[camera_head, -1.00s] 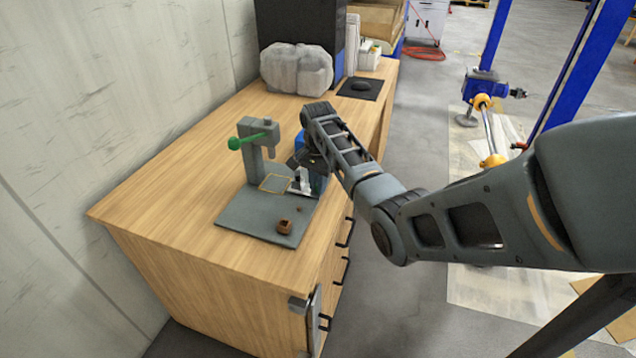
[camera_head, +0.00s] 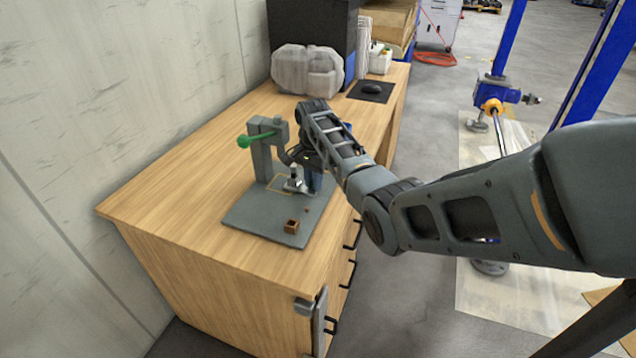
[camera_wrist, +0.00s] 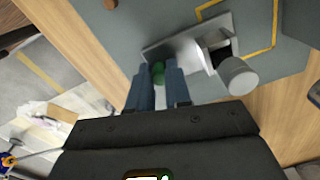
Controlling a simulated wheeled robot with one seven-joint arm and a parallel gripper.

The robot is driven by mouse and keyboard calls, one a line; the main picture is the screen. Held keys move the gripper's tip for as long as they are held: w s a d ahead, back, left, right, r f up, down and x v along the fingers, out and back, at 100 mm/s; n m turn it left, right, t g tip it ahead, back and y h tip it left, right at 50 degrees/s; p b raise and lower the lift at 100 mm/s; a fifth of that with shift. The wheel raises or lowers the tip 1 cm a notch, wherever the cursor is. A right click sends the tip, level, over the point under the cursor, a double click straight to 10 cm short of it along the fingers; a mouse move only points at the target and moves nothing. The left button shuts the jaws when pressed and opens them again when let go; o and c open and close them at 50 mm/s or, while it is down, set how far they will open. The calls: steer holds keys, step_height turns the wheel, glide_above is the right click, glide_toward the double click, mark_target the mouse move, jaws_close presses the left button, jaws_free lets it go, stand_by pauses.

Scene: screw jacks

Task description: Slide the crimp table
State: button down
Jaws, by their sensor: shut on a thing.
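The crimp table, a small light-grey metal slide carrying an upright cylinder, sits on the grey base plate (camera_head: 250,217) of a small press. In the head view the crimp table (camera_head: 292,186) overlaps the right part of a yellow square outline (camera_head: 277,185). In the wrist view the crimp table (camera_wrist: 188,53) covers part of the yellow outline (camera_wrist: 275,25). My gripper (camera_wrist: 158,78) is shut on the crimp table's green knob (camera_wrist: 158,72), with blue fingers on either side. In the head view my gripper (camera_head: 313,181) is partly hidden by my wrist.
The press column (camera_head: 261,160) with a green-knobbed lever (camera_head: 245,141) stands just left of the crimp table. A grey wrapped bundle (camera_head: 305,70) and mouse pad (camera_head: 371,91) are farther back. The bench's left side is clear.

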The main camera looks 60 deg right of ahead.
steer(key=c, duration=1.1)
jaws_free()
steer(key=shift+o, duration=0.2)
steer(key=shift+r, duration=3.9)
